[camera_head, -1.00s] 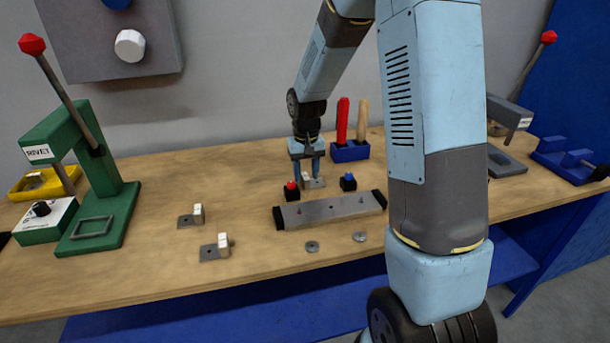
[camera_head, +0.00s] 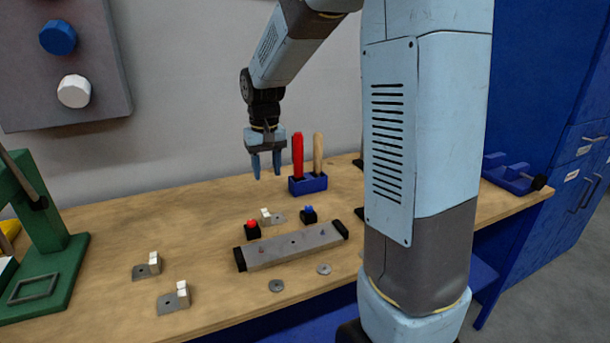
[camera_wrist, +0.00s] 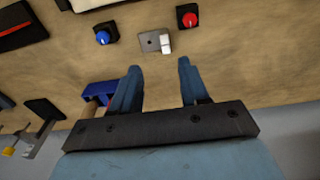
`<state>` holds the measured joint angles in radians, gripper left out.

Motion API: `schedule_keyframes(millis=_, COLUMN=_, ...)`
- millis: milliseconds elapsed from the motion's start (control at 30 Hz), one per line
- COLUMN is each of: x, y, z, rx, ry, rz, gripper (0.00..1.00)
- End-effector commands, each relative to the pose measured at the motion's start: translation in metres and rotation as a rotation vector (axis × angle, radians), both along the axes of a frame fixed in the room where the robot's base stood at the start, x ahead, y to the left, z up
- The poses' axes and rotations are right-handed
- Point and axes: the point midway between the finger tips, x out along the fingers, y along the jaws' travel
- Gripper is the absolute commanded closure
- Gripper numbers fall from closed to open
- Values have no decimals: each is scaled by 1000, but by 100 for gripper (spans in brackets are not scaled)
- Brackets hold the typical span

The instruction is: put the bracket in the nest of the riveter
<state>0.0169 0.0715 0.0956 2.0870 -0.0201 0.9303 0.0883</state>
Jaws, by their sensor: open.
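My gripper (camera_head: 267,176) is open and empty, raised above the bench. Below it a bracket (camera_head: 271,217), a grey plate with a pale upright block, lies between the red and blue knobs. In the wrist view this bracket (camera_wrist: 155,41) lies beyond my open fingertips (camera_wrist: 160,66), apart from them. Two similar brackets lie on the bench at left, one farther back (camera_head: 148,267) and one nearer (camera_head: 175,299). The green riveter (camera_head: 45,225) stands at the left edge, its top cut off. Its nest, a rectangular frame (camera_head: 35,288) on the base, looks empty.
A grey bar with black ends (camera_head: 293,247) lies in front of the red knob (camera_head: 252,229) and blue knob (camera_head: 309,214). Two washers lie before it. A blue holder (camera_head: 307,184) with red and wooden handles stands behind.

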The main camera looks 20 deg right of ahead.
Motion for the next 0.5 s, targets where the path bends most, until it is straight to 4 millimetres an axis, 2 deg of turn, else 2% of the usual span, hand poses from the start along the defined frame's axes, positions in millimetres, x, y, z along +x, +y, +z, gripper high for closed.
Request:
schedule_keyframes(millis=33, x=-12, y=-2, z=12, rx=-2, ry=-25, rz=0, gripper=55)
schedule_keyframes(millis=200, x=-51, y=-10, z=44, rx=-6, ry=-95, rz=-2, gripper=55)
schedule_keyframes(millis=500, x=-123, y=-21, z=82, rx=-8, ry=-219, rz=-2, gripper=55)
